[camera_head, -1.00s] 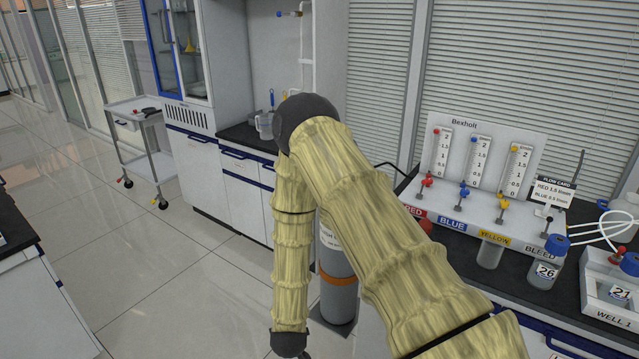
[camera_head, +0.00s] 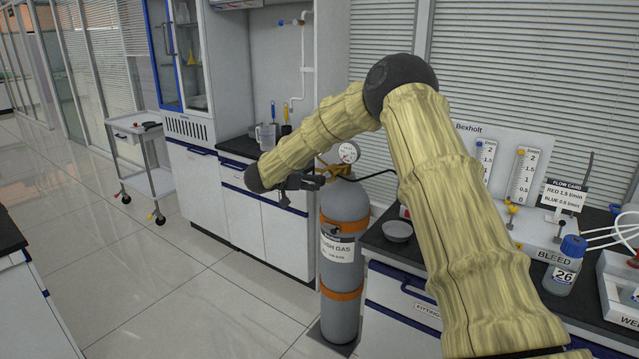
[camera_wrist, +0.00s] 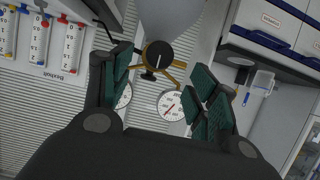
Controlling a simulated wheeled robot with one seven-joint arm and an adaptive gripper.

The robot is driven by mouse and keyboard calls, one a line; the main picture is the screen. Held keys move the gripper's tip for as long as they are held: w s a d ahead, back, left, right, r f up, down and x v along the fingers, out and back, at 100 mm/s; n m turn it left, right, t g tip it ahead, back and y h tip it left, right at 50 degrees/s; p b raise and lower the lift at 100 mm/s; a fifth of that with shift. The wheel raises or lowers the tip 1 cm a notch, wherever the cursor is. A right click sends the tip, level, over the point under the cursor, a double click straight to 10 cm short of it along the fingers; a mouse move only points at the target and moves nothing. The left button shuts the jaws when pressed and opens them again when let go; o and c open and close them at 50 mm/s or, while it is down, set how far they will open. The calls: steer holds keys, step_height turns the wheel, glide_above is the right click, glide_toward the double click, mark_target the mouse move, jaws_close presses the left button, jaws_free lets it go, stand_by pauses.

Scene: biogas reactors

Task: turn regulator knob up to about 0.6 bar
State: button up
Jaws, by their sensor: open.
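The grey gas cylinder (camera_head: 342,268) stands upright with orange bands and a label ending "USH GAS". Its brass regulator carries a round white gauge (camera_head: 348,152). In the wrist view the black regulator knob (camera_wrist: 158,55) with a white mark faces me, between and beyond my open fingers. A white gauge (camera_wrist: 171,105) with a red needle and a second gauge (camera_wrist: 123,96), partly covered by a finger, show there; their readings are too small to tell. My gripper (camera_head: 318,181) is beside the regulator, open and empty; it also shows in the wrist view (camera_wrist: 160,68). The knob is not distinguishable in the head view.
The bench right of the cylinder holds a small grey dish (camera_head: 398,231), the flow-meter panel (camera_head: 500,150), a flow card (camera_head: 563,196) and bottle 26 (camera_head: 566,268). A cabinet with a jug (camera_head: 266,136) stands behind. A trolley (camera_head: 145,165) is at left; floor there is clear.

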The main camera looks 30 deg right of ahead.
steer(key=p+x, duration=0.1)
steer(key=x, duration=0.7)
steer(key=shift+w+d+f, duration=0.1)
steer(key=shift+d+f, duration=0.05)
steer(key=shift+d, duration=0.1)
steer(key=c, duration=1)
